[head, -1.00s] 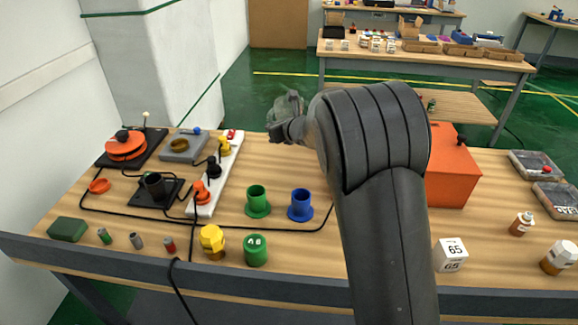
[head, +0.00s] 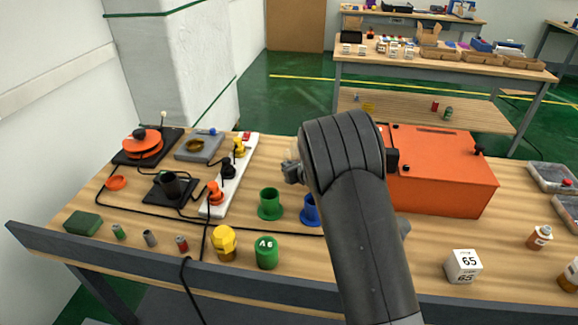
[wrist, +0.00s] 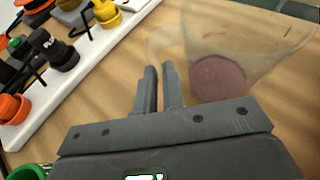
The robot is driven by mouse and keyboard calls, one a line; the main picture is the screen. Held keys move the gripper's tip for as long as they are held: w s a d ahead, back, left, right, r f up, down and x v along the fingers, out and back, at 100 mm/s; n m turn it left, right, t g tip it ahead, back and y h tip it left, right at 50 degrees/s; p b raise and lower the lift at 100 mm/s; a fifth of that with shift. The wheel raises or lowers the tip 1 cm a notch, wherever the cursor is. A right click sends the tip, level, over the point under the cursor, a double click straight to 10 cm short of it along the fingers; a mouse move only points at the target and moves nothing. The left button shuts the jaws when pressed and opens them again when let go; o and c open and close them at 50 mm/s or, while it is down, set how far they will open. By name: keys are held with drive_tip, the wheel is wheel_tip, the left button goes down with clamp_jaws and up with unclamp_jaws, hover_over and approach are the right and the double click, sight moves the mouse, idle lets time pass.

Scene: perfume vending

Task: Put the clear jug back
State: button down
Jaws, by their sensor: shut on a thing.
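The clear jug (wrist: 250,35) is see-through with a pinkish round base and fills the upper right of the wrist view. My gripper (wrist: 157,72) has its two dark fingers close together at the jug's pale handle, shut on it. In the head view my gripper (head: 293,172) is over the back middle of the table, and the arm hides most of the jug. I cannot tell whether the jug's base touches the wood.
A white power strip (head: 228,185) with coloured plugs lies left of my gripper. Green (head: 270,204) and blue (head: 309,211) cups stand in front of it. An orange box (head: 440,172) is to the right. Bare table (head: 500,215) shows at the right.

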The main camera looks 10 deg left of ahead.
drive_tip(key=shift+f, duration=0.15)
drive_tip(key=c, duration=1.5)
unclamp_jaws()
drive_tip(key=shift+c, duration=0.2)
drive_tip(key=shift+s+d+r, duration=0.15)
drive_tip(key=shift+d+r, duration=0.05)
drive_tip(key=shift+r, duration=0.1)
drive_tip(key=v, duration=1.1)
drive_tip(key=shift+s, duration=0.2)
drive_tip(key=shift+d+r, duration=0.1)
drive_tip(key=shift+d, duration=0.05)
